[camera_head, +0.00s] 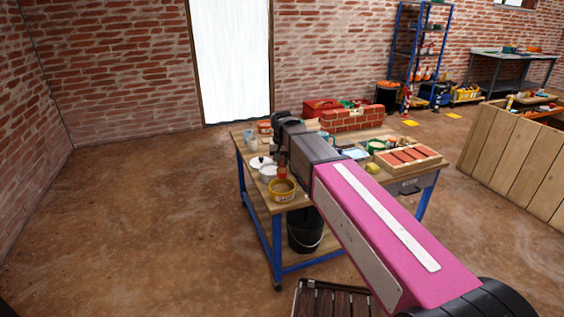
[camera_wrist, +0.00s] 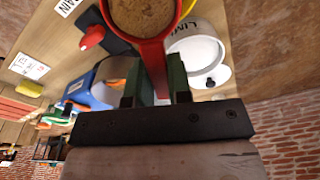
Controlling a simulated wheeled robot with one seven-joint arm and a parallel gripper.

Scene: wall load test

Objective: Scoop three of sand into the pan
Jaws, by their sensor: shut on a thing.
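My gripper (camera_wrist: 155,88) is shut on the red handle of a scoop (camera_wrist: 157,62), which passes between its two green fingers. The scoop's round red bowl is at the top of the wrist view, cut off by the frame edge, with brown sand (camera_wrist: 145,14) inside its rim. A yellow rim (camera_wrist: 187,8) shows just behind the bowl. In the head view a yellow tub (camera_head: 282,190) with brown content stands at the bench's near left corner. My arm hides the gripper's fingertips there. I cannot tell which vessel is the pan.
A white pot labelled LIME (camera_wrist: 197,52) is beside the scoop. A blue object (camera_wrist: 92,86) stands on the other side. The wooden bench (camera_head: 240,146) also holds a brick wall piece (camera_head: 352,119) and a tray of bricks (camera_head: 408,158). A black bucket (camera_head: 305,230) is below.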

